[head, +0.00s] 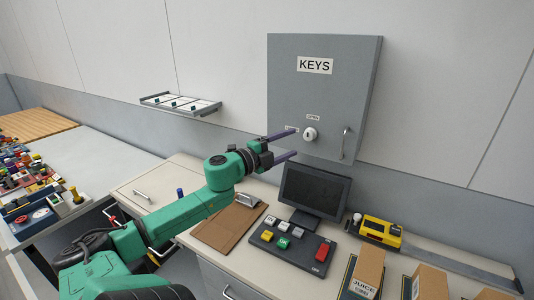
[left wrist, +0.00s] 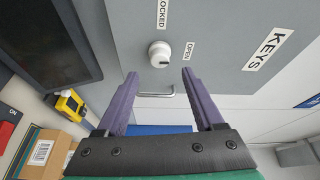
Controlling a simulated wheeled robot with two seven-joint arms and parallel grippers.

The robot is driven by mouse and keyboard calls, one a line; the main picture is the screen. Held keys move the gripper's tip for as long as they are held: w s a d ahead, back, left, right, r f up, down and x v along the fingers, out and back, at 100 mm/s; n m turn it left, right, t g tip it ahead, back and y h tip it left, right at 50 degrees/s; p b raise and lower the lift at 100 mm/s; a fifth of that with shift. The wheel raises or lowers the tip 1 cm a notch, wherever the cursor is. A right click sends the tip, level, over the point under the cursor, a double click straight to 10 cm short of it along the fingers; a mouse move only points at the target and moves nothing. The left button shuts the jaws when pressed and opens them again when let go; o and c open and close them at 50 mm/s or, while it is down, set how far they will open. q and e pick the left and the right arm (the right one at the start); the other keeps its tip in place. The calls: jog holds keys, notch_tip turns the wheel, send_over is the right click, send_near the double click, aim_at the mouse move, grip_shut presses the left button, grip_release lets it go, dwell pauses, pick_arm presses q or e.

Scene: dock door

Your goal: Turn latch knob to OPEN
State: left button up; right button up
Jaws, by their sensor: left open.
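The round white latch knob (head: 310,134) is on the grey key cabinet (head: 325,90). It also shows in the left wrist view (left wrist: 160,54), with a small dark mark on it. An OPEN label (head: 313,117) is above the knob in the head view. A LOCKED label (left wrist: 163,14) shows in the left wrist view. My left gripper (head: 296,142) is open and empty, its two purple fingers pointing at the cabinet. In the left wrist view the knob lies beyond the fingertips (left wrist: 158,74), near the gap between them, apparently untouched. My right gripper is out of view.
A cabinet handle (head: 346,143) is right of the knob. Below stand a dark monitor (head: 313,190), a button panel (head: 290,247), a yellow device (head: 380,232) and several cardboard boxes (head: 367,270). A wall shelf (head: 181,104) is at left. Space before the cabinet door looks clear.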

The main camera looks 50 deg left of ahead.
pick_arm(q)
jog(key=s, duration=0.7)
jog(key=shift+s+a, duration=0.25)
jog(key=shift+s, duration=0.1)
jog(key=shift+w+f, duration=0.1)
